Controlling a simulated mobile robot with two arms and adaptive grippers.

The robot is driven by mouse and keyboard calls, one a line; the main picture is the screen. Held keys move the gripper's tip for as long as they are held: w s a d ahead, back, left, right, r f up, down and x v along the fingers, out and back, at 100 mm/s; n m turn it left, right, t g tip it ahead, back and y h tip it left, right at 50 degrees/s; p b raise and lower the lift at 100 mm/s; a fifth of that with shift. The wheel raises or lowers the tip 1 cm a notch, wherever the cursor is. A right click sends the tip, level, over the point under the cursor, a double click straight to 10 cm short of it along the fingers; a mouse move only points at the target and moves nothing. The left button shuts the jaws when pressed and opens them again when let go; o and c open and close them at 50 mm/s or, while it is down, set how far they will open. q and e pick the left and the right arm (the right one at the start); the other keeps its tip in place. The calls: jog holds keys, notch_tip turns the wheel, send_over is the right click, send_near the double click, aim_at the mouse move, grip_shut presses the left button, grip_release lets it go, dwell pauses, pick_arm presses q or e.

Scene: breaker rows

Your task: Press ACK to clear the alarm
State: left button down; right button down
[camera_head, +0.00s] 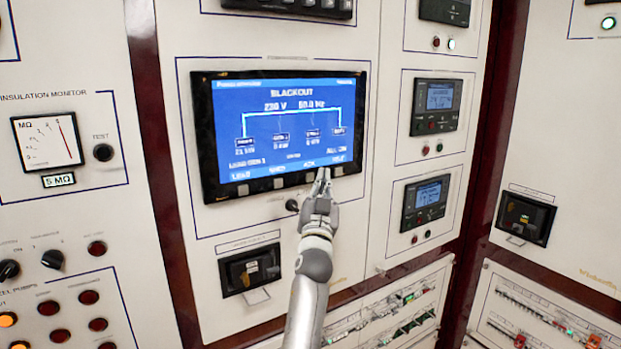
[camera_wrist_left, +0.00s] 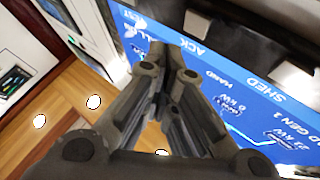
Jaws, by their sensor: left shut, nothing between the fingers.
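The display panel (camera_head: 275,130) has a blue screen reading BLACKOUT, with a row of grey buttons along its lower bezel. The ACK label (camera_head: 309,164) is at the screen's lower edge, right of middle. It also shows in the left wrist view (camera_wrist_left: 195,47). My left gripper (camera_head: 322,174) is shut and empty, with its tips at the lower bezel just right of the ACK label. In the left wrist view the fingers (camera_wrist_left: 174,55) point at the screen edge. They partly hide the button row, and I cannot tell whether they touch a button. My right gripper is not in view.
A dark round knob (camera_head: 292,205) sits below the display, left of my gripper. Two small controllers (camera_head: 435,107) (camera_head: 425,202) are on the panel to the right. An insulation meter (camera_head: 47,141) is at left. Breaker rows (camera_head: 395,315) line the lower panel.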

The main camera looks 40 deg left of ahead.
pick_arm(q)
jog(key=shift+w+a, duration=0.35)
jog(key=shift+a, duration=0.5)
dwell(0.7)
jog(key=shift+w+a, duration=0.15)
jog(key=shift+a, duration=0.2)
jog(key=shift+w+a+b, duration=0.15)
jog(key=shift+a+b, duration=0.2)
jog(key=shift+a, duration=0.05)
dwell(0.8)
jog(key=shift+d, duration=0.15)
jog(key=shift+s+d, duration=0.35)
jog(key=shift+d, duration=0.25)
